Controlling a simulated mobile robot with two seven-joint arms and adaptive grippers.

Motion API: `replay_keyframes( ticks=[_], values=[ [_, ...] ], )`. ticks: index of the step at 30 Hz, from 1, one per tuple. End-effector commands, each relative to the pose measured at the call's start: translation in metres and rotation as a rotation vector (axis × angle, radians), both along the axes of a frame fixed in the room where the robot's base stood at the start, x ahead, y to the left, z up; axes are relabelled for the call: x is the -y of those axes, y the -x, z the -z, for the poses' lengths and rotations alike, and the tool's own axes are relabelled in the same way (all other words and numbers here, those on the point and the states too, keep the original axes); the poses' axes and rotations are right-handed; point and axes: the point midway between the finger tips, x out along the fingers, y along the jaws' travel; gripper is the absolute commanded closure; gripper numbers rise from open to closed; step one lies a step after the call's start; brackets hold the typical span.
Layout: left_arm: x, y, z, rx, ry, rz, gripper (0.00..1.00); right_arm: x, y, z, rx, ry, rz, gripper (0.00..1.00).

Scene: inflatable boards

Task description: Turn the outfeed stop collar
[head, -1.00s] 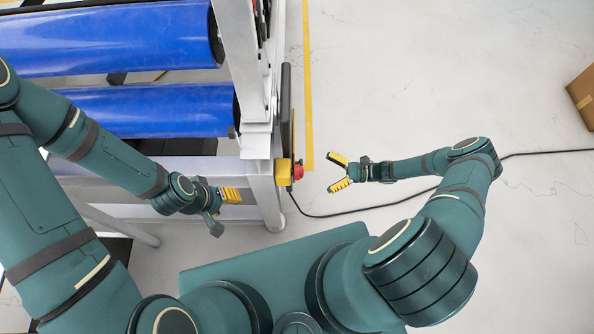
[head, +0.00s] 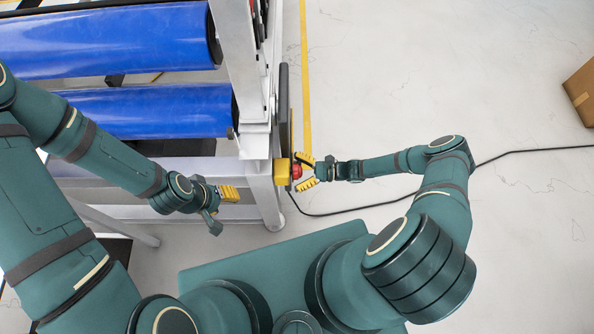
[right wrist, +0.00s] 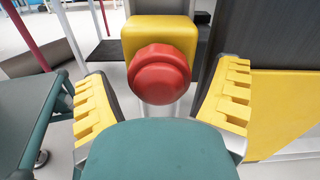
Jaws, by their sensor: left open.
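The stop collar is a red round knob (head: 296,171) on a yellow box (head: 282,172) at the machine frame's corner. In the right wrist view the red knob (right wrist: 159,74) stands out from the yellow box (right wrist: 158,34), between my open fingers. My right gripper (head: 307,172) is open, with one finger to each side of the knob's front; the right wrist view shows a gap on both sides (right wrist: 160,105). My left gripper (head: 230,194) is open in front of the frame, left of the yellow box, with its yellow pads showing; nothing shows between them.
Blue rollers (head: 145,110) lie in the metal frame (head: 262,190) at left. A black cable (head: 370,206) runs over the floor under my right arm. A cardboard box (head: 582,90) stands at the far right. The floor between is open.

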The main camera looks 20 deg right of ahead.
Motion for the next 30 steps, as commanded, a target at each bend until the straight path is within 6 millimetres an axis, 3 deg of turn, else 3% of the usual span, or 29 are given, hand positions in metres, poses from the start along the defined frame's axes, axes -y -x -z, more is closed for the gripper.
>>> replay_keyframes(
  ticks=[1, 5, 17, 30],
  values=[
    [0.0, 0.0, 0.0, 0.0, 0.0, 0.0, 0.53, 0.0, 0.0, 0.0, 0.0, 0.0, 0.0, 0.33],
    [0.0, 0.0, 0.0, 0.0, 0.0, 0.0, 0.53, 0.0, 0.0, 0.0, 0.0, 0.0, 0.0, 0.79],
    [0.0, 0.001, 0.004, -0.002, 0.0, 0.002, 0.53, 0.001, 0.0, 0.001, -0.043, -0.011, -0.001, 0.81],
    [0.001, 0.003, 0.023, -0.006, 0.001, 0.007, 0.53, 0.001, 0.001, 0.002, -0.318, -0.089, -0.001, 0.81]
  ],
)
